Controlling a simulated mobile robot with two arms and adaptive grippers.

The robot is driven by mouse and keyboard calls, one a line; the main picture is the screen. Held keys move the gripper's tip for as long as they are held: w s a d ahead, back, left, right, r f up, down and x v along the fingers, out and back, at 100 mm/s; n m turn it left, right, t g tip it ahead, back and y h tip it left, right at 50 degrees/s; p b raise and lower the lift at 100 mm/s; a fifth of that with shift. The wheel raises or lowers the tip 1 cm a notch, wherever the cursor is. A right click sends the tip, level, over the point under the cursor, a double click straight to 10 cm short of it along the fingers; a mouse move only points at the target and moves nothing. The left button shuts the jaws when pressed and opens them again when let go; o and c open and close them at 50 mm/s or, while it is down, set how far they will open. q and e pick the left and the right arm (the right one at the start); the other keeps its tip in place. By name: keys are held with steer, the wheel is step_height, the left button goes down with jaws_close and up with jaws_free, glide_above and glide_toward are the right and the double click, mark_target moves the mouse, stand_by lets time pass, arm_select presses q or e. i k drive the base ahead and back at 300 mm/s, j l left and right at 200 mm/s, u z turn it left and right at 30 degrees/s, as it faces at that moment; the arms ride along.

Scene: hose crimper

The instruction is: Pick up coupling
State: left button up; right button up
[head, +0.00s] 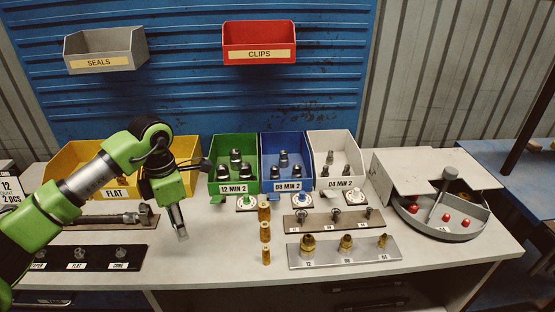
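The couplings may be the dark grey metal fittings in the open bins; I cannot tell which one the task means. Several stand in the green bin (222,188) marked 12 MIN 2, the blue bin (287,187) marked 08 MIN 2 and the white bin (340,184) marked 04 MIN 2. Brass fittings (308,246) stand on a grey plate (350,253) marked 12, 08 and 04. My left gripper (182,236) points down over the bench, left of the brass pieces and in front of the green bin. Its fingers look close together, with nothing visible between them. My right gripper is not in view.
Three brass cylinders (264,232) stand in a row on the bench (215,260). A yellow bin (180,150) marked FLAT is partly behind my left arm. A black plate (97,258) lies front left. A grey round machine (440,225) with red balls stands right.

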mark_target(245, 175)
steer(key=i+j+z, duration=0.35)
steer(key=j+z, duration=0.15)
steer(key=i+j+z, duration=0.1)
steer(key=j+z, duration=0.15)
steer(key=i+j+z, duration=0.1)
steer(key=j+z, duration=0.15)
steer(key=j, duration=0.2)
